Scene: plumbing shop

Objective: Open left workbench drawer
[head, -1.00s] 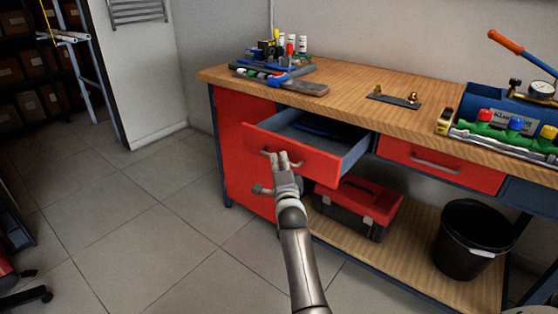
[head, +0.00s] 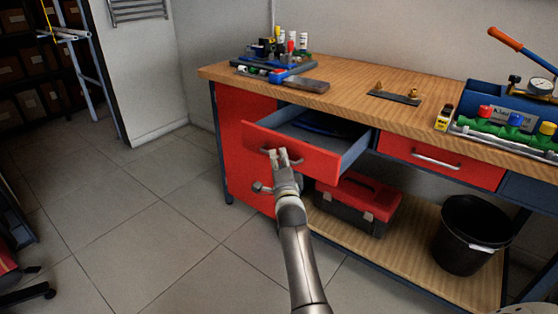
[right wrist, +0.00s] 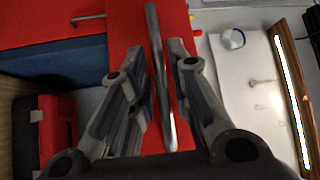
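The left workbench drawer has a red front (head: 318,159) and a blue-grey inside; it stands pulled out from the bench, with a dark blue item lying in it. Its metal bar handle (head: 296,162) is partly hidden by my right gripper (head: 278,156). In the right wrist view, the fingers of my right gripper (right wrist: 167,48) stand apart on either side of the handle (right wrist: 160,85), with a visible gap, mainly on the right. The right gripper is open around the handle. My left gripper is not in view.
A second red drawer (head: 440,163) is shut at the right. On the lower shelf stand a red and black toolbox (head: 355,203) and a black bucket (head: 470,235).

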